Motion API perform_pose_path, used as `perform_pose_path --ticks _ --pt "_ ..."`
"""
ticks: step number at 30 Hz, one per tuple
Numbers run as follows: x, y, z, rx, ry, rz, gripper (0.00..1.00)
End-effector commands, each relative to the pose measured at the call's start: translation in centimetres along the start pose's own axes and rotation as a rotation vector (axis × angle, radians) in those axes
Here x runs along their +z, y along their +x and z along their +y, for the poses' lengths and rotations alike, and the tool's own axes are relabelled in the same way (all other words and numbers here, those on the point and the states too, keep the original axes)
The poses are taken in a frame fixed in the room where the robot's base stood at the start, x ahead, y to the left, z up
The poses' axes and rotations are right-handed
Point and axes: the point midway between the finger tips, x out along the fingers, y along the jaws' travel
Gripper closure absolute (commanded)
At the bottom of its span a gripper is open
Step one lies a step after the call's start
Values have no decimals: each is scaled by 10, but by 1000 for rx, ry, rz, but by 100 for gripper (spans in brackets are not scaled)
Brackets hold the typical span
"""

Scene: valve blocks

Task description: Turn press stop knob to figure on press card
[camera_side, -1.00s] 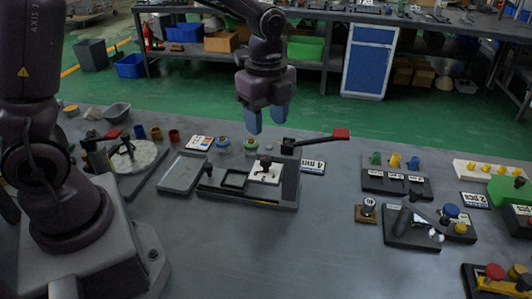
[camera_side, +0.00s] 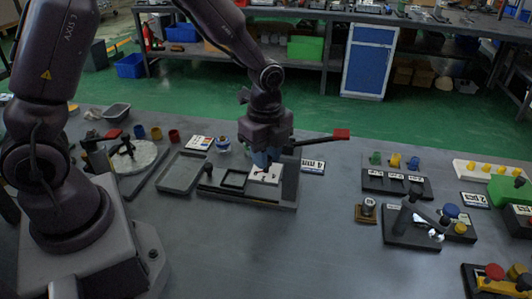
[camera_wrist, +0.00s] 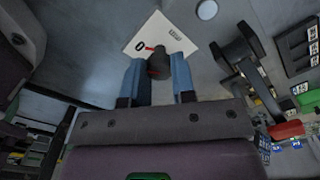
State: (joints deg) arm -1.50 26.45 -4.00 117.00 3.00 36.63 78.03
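The press (camera_side: 290,200) is a dark base with a framed recess and a white plate (camera_side: 258,177). A dark knob (camera_wrist: 159,66) with a red pointer stands on this white plate, which also fills the upper middle of the wrist view (camera_wrist: 138,32). My gripper (camera_side: 265,162) is lowered over the knob. In the wrist view its two blue fingers (camera_wrist: 157,65) stand apart, one on each side of the knob, with narrow gaps. A card reading about "4 mm" (camera_side: 313,166) lies right of the press.
A lever with a red handle (camera_side: 341,134) sticks out right from behind my gripper. An empty grey tray (camera_side: 182,173) lies left of the press. The front table is clear.

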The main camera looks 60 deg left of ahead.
Motion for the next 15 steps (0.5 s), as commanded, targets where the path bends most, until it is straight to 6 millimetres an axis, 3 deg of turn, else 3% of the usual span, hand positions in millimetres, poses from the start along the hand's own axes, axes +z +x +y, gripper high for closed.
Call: perform_pose_path --ticks 2,15 --pt "0 0 0 0 0 0 99" --pt "0 -1 0 0 -83 0 99"
